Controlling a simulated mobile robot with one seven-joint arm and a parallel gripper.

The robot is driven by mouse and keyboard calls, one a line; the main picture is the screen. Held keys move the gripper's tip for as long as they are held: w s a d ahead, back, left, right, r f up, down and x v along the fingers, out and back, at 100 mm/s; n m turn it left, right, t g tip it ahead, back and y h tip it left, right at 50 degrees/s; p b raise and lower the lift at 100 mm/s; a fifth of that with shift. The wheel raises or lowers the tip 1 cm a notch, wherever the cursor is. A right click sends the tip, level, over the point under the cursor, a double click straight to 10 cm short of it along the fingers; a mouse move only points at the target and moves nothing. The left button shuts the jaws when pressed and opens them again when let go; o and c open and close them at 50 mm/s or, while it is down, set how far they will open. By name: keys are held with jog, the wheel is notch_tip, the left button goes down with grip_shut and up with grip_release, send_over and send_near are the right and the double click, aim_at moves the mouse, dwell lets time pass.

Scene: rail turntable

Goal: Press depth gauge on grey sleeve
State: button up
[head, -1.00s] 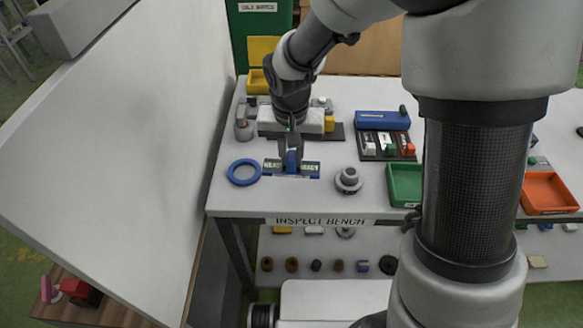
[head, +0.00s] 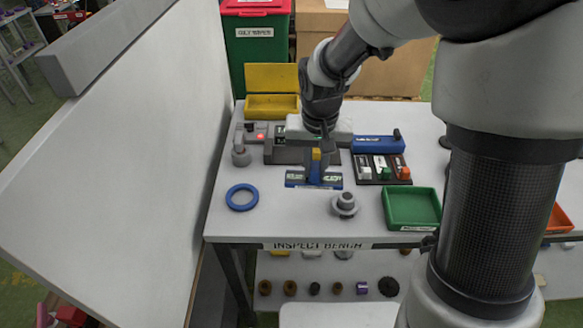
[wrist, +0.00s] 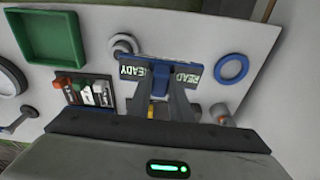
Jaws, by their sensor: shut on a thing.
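The depth gauge (head: 294,180) is a blue bar with dark "READY" panels on both sides and a blue upright middle with some yellow. My gripper (head: 316,170) is shut on that upright middle. In the wrist view the gauge (wrist: 160,76) lies across my fingertips (wrist: 162,92). The grey sleeve (head: 345,203), a stepped round part with a wide base, stands upright on the bench, just right of and nearer than the gauge in the head view. In the wrist view the sleeve (wrist: 122,46) shows beside the gauge's left end. The gauge appears clear of the bench; its exact height is unclear.
A blue ring (head: 241,198) lies left on the bench. A green tray (head: 412,223) stands right of the sleeve. A dark rack (head: 383,180) with small blocks and a blue box (head: 378,144) stand behind. A grey post (head: 240,157) and yellow bin (head: 271,112) are at back left.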

jog(key=d+r+p, duration=0.1)
jog(key=d, duration=0.8)
jog(key=shift+w+f+b, duration=0.15)
jog(key=shift+f+b, duration=1.95)
jog(key=shift+f, duration=0.8)
jog(key=shift+f+b, duration=0.45)
jog(key=shift+f, duration=0.1)
jog(key=shift+r, duration=0.1)
notch_tip(320, 180, up, 7)
jog(key=p, duration=0.5)
